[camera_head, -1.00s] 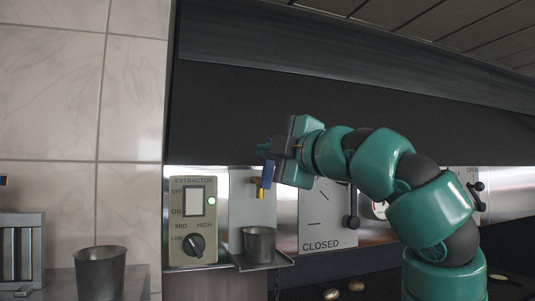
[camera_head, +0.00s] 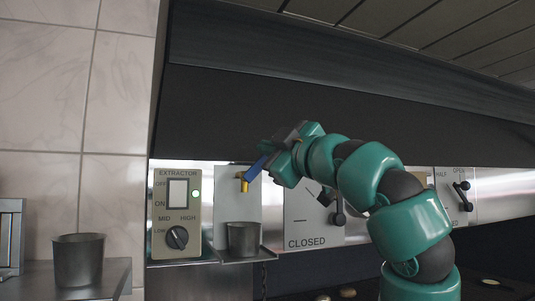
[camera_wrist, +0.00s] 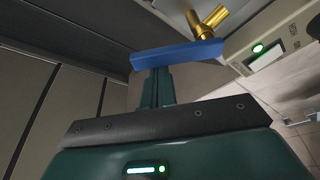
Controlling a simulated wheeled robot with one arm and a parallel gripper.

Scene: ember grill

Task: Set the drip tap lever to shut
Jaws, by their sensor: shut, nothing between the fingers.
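The drip tap has a brass body (camera_head: 244,183) on a pale panel and a blue lever (camera_head: 256,169). In the head view the lever slants up to the right from the brass body. My gripper (camera_head: 267,150) is at the lever's right end. In the wrist view the blue lever (camera_wrist: 178,55) lies across the tips of my gripper (camera_wrist: 157,76), with the brass tap (camera_wrist: 207,20) behind it. The fingers are together with nothing between them; they appear to touch or nearly touch the lever. A metal cup (camera_head: 242,239) stands on the drip tray (camera_head: 270,254) below the tap.
The extractor panel (camera_head: 176,213), with a rocker, knob and green light, is left of the tap. A panel marked CLOSED (camera_head: 306,243) with a black handle is to the right. Another metal cup (camera_head: 78,260) stands at the lower left.

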